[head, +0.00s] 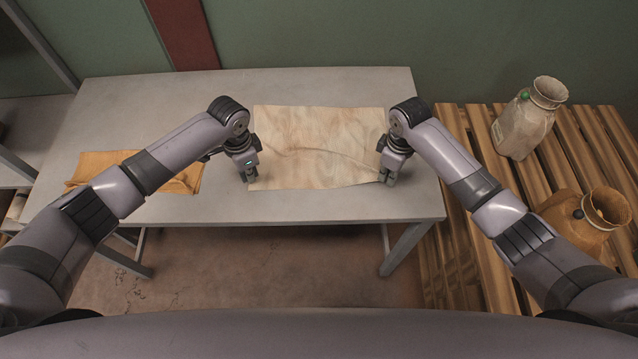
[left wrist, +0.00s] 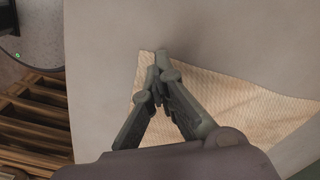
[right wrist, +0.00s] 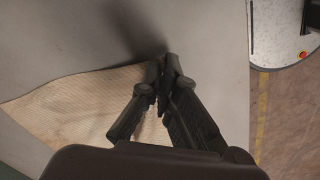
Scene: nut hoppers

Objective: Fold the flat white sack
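The flat white sack (head: 315,140), pale cream with brownish stains, lies spread on the grey table, with a crease running across its middle. My left gripper (head: 248,177) is at its near left corner; in the left wrist view its fingertips (left wrist: 160,62) meet over the sack's corner (left wrist: 245,108). My right gripper (head: 388,178) is at the near right corner; in the right wrist view its fingertips (right wrist: 168,66) come together at the sack's corner (right wrist: 75,105). Both look shut on the cloth, though the fingers hide the pinched part.
An orange-tan folded cloth (head: 100,165) lies on the table's left part, partly behind my left arm. A slatted wooden platform (head: 480,150) on the right holds a whitish open sack (head: 522,125) and an orange open sack (head: 575,215). The table's front strip (head: 315,208) is clear.

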